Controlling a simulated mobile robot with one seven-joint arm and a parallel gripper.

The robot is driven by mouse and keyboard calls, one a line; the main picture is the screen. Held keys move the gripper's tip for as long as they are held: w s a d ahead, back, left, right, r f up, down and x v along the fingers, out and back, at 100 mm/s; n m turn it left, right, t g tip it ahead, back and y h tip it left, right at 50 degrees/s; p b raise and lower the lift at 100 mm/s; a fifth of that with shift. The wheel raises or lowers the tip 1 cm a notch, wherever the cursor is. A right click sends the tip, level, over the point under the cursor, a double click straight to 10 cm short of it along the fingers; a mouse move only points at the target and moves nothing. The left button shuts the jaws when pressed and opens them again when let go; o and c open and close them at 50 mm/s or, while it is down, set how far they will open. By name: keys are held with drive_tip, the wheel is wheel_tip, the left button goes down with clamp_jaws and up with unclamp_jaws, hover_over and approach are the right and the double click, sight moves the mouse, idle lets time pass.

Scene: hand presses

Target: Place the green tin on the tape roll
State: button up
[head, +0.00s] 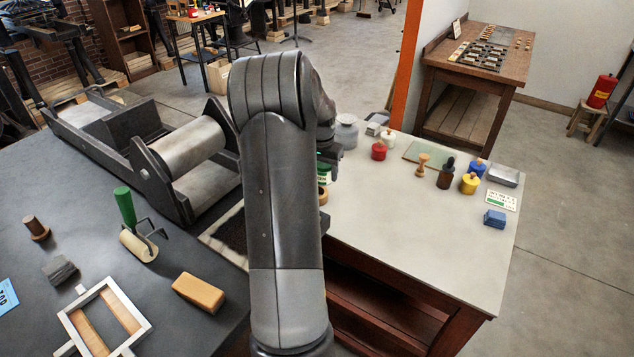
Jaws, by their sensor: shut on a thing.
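The green tin (323,178), with a white band, shows just right of my forearm, near the left end of the pale table. My arm hides its left part. My gripper (326,158) is mostly hidden behind my arm; its dark end is at the top of the tin and it is shut on the tin. A small tan-brown thing, probably the tape roll (324,195), shows in part right below the tin. I cannot tell whether the two touch.
On the pale table (410,225) stand a grey jar (346,132), a red pot (379,151), a wooden stamp (423,165), a dark bottle (446,175), yellow and blue pots and a blue block (494,218). Its front middle is clear. A roller press (150,150) stands left.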

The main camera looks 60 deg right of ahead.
drive_tip(key=shift+w+f, duration=0.75)
drive_tip(key=shift+w, duration=0.35)
drive_tip(key=shift+f, duration=1.9)
drive_tip(key=shift+f, duration=0.15)
drive_tip(key=o, duration=1.1)
